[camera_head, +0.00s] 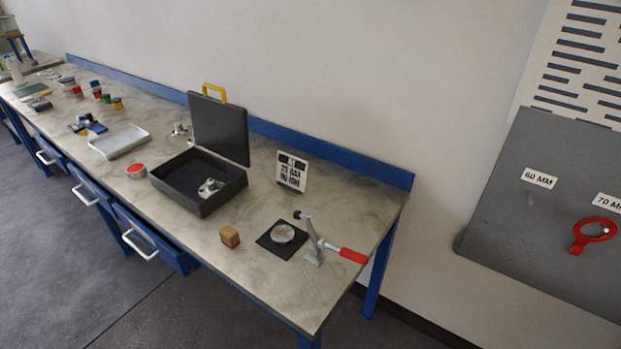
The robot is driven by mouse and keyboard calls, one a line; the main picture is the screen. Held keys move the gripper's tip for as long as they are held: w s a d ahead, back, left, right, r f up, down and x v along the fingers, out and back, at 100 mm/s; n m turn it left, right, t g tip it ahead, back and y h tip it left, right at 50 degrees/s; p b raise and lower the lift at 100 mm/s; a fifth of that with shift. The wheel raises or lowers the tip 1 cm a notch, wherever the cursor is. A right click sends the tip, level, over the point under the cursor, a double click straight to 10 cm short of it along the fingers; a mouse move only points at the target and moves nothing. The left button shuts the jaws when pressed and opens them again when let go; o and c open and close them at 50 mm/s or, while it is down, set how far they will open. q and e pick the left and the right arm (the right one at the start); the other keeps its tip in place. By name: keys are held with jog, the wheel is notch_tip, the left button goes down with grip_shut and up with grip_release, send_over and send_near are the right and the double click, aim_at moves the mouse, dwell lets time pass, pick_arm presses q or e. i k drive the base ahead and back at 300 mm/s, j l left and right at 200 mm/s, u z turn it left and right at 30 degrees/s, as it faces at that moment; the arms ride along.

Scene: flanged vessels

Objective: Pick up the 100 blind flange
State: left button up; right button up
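A round grey metal disc (282,233) lies flat on a black square mat (266,242) near the right end of the workbench; no marking on it is readable, so I cannot tell if it is the 100 blind flange. A small metal part (210,187) sits inside an open dark case (205,206), and other small metal pieces (180,129) lie behind the case. Neither of my grippers is in view.
A toggle clamp with a red handle (353,255) stands right of the mat. A wooden block (229,237) is left of it, and a sign (292,172) stands behind. A white tray (119,142) lies farther left. The bench's front right corner is clear.

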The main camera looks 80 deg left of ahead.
aim_at(207, 190)
jog(key=k+l, duration=0.15)
jog(key=k, duration=0.2)
jog(key=k+l, duration=0.2)
jog(key=k, duration=0.2)
jog(key=u, duration=3.15)
jog(key=i+j+z, duration=0.2)
jog(key=j, duration=0.2)
jog(key=i+j+z, duration=0.2)
jog(key=j, duration=0.2)
